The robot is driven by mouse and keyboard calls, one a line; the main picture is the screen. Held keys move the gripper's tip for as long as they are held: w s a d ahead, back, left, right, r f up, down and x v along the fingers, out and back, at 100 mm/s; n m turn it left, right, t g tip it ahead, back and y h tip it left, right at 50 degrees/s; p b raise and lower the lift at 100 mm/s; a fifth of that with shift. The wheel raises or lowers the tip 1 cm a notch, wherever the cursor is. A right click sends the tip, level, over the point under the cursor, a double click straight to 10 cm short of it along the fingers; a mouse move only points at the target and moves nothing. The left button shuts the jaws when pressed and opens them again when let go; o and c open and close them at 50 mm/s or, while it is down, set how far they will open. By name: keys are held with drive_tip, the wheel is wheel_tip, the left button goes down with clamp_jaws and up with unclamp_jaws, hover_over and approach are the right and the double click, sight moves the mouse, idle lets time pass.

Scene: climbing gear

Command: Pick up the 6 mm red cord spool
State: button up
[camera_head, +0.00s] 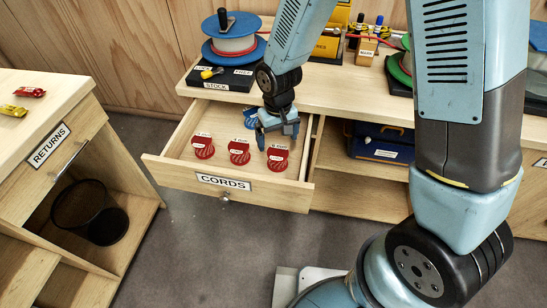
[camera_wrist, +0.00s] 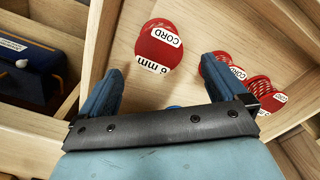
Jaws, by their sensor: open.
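The 6 mm red cord spool (camera_wrist: 158,42) lies in the open drawer, with its "6 mm" and "CORD" labels readable in the wrist view. In the head view it appears to be the rightmost red spool (camera_head: 278,157). My gripper (camera_head: 278,128) is open and empty above the drawer, just behind this spool. In the wrist view the spool shows beyond and between the two fingertips of my gripper (camera_wrist: 164,68), apart from them. A blue spool (camera_head: 250,118) is partly hidden behind my gripper, and only a sliver of blue shows between the jaws in the wrist view.
The CORDS drawer (camera_head: 224,182) also holds two more red spools, a middle one (camera_head: 239,151) and a left one (camera_head: 203,146). Its walls stand around them. A blue case (camera_head: 381,145) sits on the shelf to the right. A stock stand with a large spool (camera_head: 232,45) is on the counter.

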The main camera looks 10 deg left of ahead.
sight(278, 157)
drive_tip(key=shift+f, duration=2)
drive_tip(key=f, duration=0.3)
drive_tip(key=shift+s+d+f, duration=0.25)
drive_tip(key=shift+s+d, duration=0.05)
drive_tip(key=shift+f, duration=0.85)
drive_tip(key=c, duration=1.1)
drive_tip(key=shift+r, duration=0.15)
